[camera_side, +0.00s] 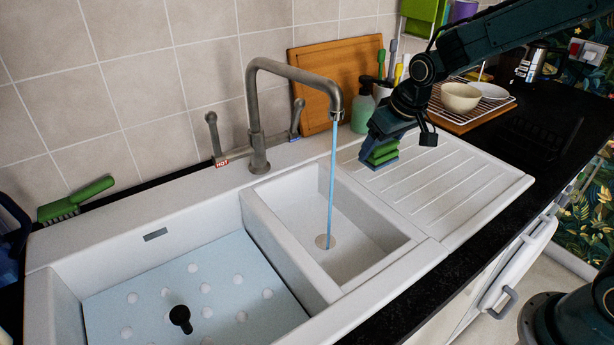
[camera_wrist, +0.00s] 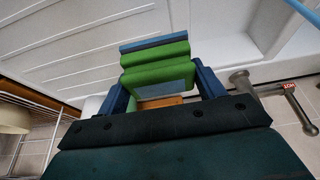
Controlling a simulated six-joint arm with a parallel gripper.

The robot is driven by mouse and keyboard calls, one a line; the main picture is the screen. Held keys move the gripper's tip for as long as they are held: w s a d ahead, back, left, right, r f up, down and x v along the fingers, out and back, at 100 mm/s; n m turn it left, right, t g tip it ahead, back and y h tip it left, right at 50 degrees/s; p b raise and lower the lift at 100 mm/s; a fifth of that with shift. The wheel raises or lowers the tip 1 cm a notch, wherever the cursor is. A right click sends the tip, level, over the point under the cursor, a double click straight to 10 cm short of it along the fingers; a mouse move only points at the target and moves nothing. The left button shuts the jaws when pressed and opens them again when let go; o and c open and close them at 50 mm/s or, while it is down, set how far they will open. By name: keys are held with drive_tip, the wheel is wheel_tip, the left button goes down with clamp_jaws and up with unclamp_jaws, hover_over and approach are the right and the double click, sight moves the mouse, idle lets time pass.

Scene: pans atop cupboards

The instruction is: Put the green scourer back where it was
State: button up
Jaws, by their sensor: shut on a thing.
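The green scourer (camera_side: 383,153) is at the back left of the white draining board (camera_side: 450,187), next to the small basin. It is a block with green ridges and a blue layer along one side. My gripper (camera_side: 378,152) is shut on it, and the scourer is at or just above the board; I cannot tell whether it touches. In the wrist view the scourer (camera_wrist: 156,62) sits between the two blue fingers (camera_wrist: 163,88), with the ribbed board beyond it.
The tap (camera_side: 257,130) runs a blue stream into the small basin (camera_side: 300,205). A green soap bottle (camera_side: 362,112) and a utensil pot (camera_side: 382,92) stand behind my gripper. A bowl (camera_side: 461,97) sits on a wire rack at right. The board's front right is clear.

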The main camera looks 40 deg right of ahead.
drive_tip(key=w+d+r, duration=0.2)
drive_tip(key=w+r, duration=0.6)
drive_tip(key=r, duration=0.5)
drive_tip(key=shift+w+r, duration=0.2)
drive_tip(key=shift+w, duration=0.15)
wheel_tip(320, 180, down, 16)
drive_tip(key=shift+r, duration=0.1)
drive_tip(key=shift+f, duration=2.1)
drive_tip(key=shift+f, duration=0.15)
drive_tip(key=o, duration=0.9)
